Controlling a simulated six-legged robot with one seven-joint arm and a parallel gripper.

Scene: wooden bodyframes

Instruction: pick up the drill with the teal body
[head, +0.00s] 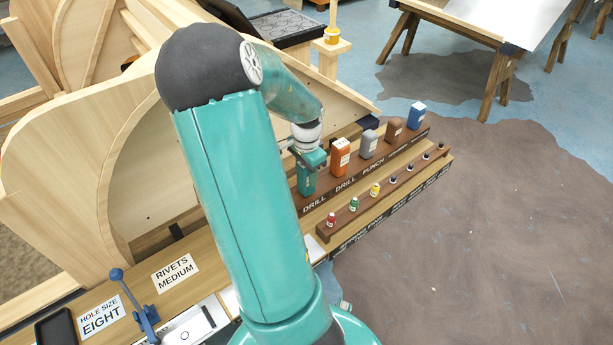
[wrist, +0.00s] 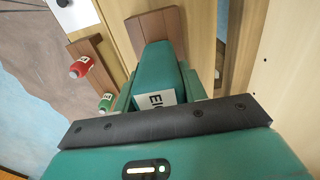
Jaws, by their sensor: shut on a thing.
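The teal drill (head: 307,183) stands at the near left end of a brown wooden rack, in a row of drills and punches. In the wrist view the teal drill (wrist: 160,77) shows a white label that is partly hidden by my gripper. My gripper (head: 309,159) is at the top of the teal drill in the head view. In the wrist view my gripper (wrist: 162,98) has a finger on each side of the teal body and is shut on it. The drill looks upright, and I cannot tell whether its base is clear of the rack.
An orange drill (head: 340,157) stands just right of the teal one, with grey, brown and blue tools beyond. A lower rack (head: 325,231) holds small bottles, including a red one (head: 331,220). Curved wooden frames (head: 100,170) stand at left. Open floor lies to the right.

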